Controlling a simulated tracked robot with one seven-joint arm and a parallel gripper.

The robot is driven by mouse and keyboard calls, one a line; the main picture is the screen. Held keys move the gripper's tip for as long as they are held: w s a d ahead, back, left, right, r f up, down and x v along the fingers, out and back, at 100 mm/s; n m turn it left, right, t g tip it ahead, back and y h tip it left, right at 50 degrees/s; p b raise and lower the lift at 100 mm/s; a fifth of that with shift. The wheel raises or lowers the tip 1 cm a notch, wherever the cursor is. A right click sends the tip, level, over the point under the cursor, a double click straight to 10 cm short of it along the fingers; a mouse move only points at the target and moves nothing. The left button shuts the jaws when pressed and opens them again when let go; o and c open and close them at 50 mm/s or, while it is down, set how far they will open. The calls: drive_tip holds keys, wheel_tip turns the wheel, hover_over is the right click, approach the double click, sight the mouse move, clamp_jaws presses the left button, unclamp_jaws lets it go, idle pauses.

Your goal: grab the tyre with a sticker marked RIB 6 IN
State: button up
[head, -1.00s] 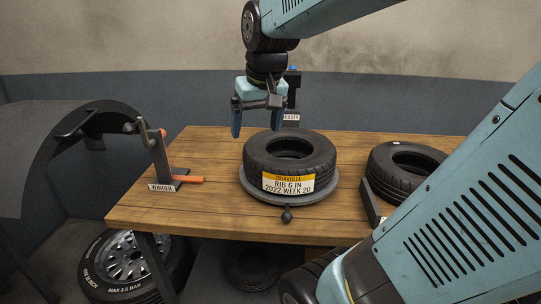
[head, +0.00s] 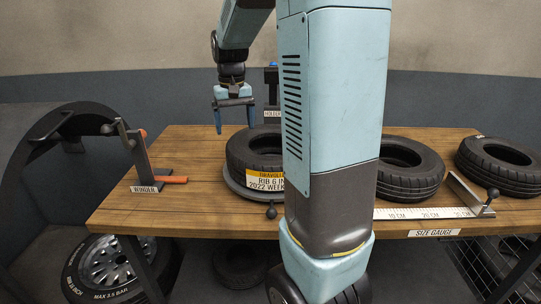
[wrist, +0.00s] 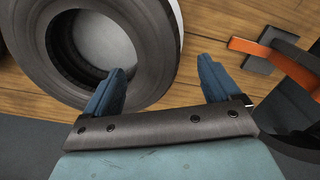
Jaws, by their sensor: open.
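The tyre with the yellow and white RIB 6 IN sticker (head: 264,180) lies flat on a grey round stand on the wooden bench. My arm hides its right part in the head view. My gripper (head: 234,131) is open and empty, pointing down above the tyre's back left side. In the wrist view a tyre (wrist: 150,50) lies at the upper left, and my open fingers (wrist: 160,88) are spread near its edge, the left finger overlapping the rim in the picture. I cannot tell whether they touch.
The winder (head: 140,160) with an orange handle stands at the bench's left. Other tyres (head: 410,170) and (head: 503,165) lie to the right, by a size gauge (head: 425,213). The holder (head: 271,90) stands behind. A wheel (head: 110,268) sits below the bench.

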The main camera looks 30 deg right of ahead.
sight(237, 147)
wheel_tip(237, 147, down, 8)
drive_tip(key=shift+r, duration=0.25)
drive_tip(key=shift+a+f, duration=0.15)
drive_tip(key=shift+f, duration=1.15)
drive_tip(key=shift+a+f, duration=0.1)
drive_tip(key=shift+f, duration=1.15)
drive_tip(key=shift+c, duration=0.2)
drive_tip(key=shift+w, duration=0.1)
clamp_jaws()
